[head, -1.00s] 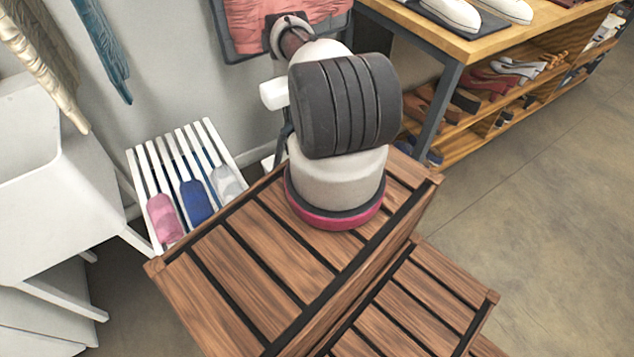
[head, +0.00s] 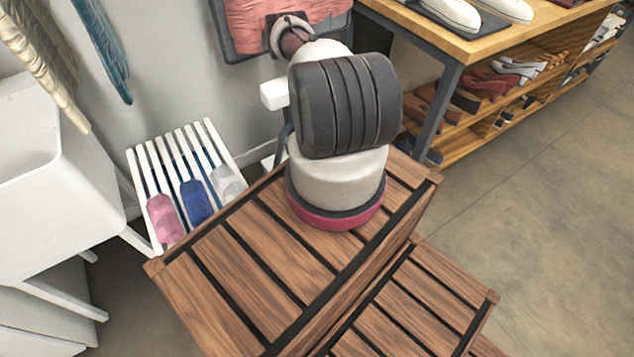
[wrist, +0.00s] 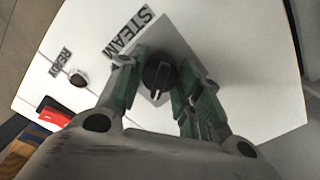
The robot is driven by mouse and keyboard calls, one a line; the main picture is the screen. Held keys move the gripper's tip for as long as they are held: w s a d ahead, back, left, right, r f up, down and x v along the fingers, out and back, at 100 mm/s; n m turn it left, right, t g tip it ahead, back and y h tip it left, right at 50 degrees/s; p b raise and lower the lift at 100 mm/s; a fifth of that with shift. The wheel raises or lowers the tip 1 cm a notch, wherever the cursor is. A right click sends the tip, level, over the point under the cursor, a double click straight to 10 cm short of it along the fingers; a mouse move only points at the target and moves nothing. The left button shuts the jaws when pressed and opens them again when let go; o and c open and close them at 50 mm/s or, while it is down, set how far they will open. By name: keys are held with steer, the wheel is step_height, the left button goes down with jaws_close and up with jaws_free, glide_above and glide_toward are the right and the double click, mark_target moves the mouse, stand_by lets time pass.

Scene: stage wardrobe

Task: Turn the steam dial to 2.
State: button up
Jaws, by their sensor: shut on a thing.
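In the wrist view, the black steam dial (wrist: 158,76) sits on a grey square plate (wrist: 186,51) on a white panel. The word STEAM is printed beside it. A pale pointer line shows on the dial, on the side towards my wrist. My gripper (wrist: 152,82) has its green-padded fingers on either side of the dial and is shut on it. No numbers around the dial can be read. In the head view, my arm hides the dial and the gripper.
The panel also bears a small round knob (wrist: 78,79) by the word READY and a red part (wrist: 54,114). In the head view, a slatted wooden step unit (head: 260,250) fills the middle. A white sink (head: 50,170) stands left; a shoe shelf (head: 470,120) stands right.

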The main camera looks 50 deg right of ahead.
steer(key=shift+m, duration=0.3)
steer(key=o, duration=1.1)
steer(key=shift+c, duration=0.2)
steer(key=shift+r, duration=0.1)
step_height(320, 180, up, 12)
